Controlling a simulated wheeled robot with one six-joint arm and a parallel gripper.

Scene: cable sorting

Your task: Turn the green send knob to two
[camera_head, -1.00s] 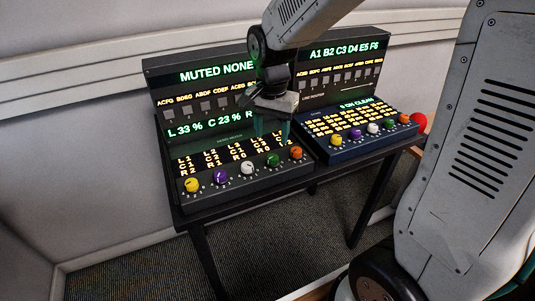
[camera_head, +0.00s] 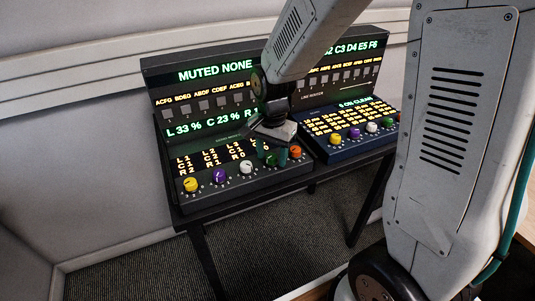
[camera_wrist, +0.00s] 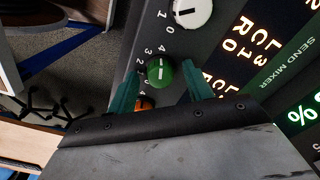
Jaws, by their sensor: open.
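The green send knob (camera_wrist: 160,72) is on the sloped send mixer panel (camera_wrist: 218,30). It has a white pointer mark; I cannot tell which number it points at. In the head view the green knob (camera_head: 269,161) is partly hidden behind my fingers. My gripper (camera_wrist: 159,80) is open, with one teal finger on each side of the knob in the wrist view. A dark gap shows between each finger and the knob, and no contact is visible. In the head view my gripper (camera_head: 271,156) hangs over the right part of the left panel.
The white knob (camera_wrist: 192,11) and the orange knob (camera_wrist: 145,103) flank the green one closely. Yellow (camera_head: 190,185) and purple (camera_head: 219,176) knobs sit farther left. A second panel (camera_head: 350,150) with its own green knob (camera_head: 388,122) stands to the right. Lit displays rise behind.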

